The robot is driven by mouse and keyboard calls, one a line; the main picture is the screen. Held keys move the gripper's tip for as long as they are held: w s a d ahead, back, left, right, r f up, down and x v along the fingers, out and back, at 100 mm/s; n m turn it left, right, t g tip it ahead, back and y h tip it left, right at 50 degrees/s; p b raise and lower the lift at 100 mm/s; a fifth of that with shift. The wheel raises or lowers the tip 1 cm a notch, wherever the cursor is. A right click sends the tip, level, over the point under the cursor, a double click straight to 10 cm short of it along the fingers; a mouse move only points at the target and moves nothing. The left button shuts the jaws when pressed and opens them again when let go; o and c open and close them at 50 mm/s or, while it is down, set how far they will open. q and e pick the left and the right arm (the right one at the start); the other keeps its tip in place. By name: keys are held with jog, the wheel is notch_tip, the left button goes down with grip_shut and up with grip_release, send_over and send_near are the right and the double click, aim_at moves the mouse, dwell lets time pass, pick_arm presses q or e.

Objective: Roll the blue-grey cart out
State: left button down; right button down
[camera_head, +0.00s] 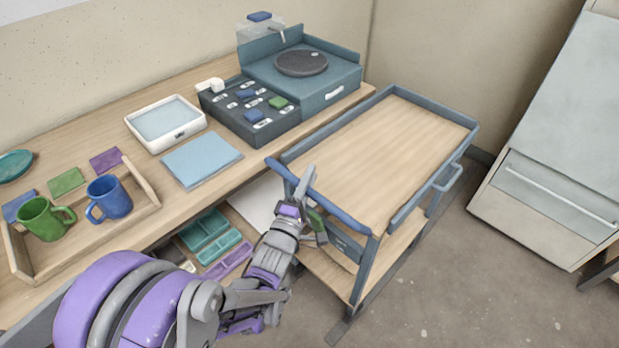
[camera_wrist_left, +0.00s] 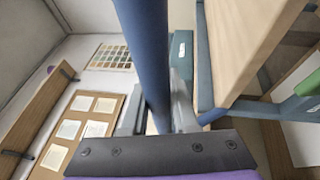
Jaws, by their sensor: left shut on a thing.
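The blue-grey cart (camera_head: 390,150) stands beside the wooden counter, with an empty wood top, a raised rim and a lower wooden shelf (camera_head: 404,238). Its blue push handle (camera_head: 338,208) runs along the near end. My left gripper (camera_head: 302,185) is shut on this handle, nearer its left end. In the left wrist view the blue bar (camera_wrist_left: 145,50) passes between the fingers (camera_wrist_left: 157,112), and the cart's wood top shows to the right. My right gripper is not in view.
The counter holds a blue-grey wheel unit (camera_head: 320,95), a dark block box (camera_head: 250,125), a white tub (camera_head: 166,138) and a wooden tray with green (camera_head: 45,217) and blue mugs (camera_head: 109,198). A pale cabinet (camera_head: 560,140) stands at right. Floor between cart and cabinet is clear.

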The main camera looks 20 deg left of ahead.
pick_arm(q)
jog(key=c, duration=0.7)
grip_release()
jog(key=s, duration=0.3)
jog(key=s+f, duration=0.1)
jog(key=s, duration=0.3)
jog(key=s+f, duration=0.1)
jog(key=s, duration=0.2)
jog(key=shift+s+d+b, duration=0.3)
jog(key=shift+b, duration=0.1)
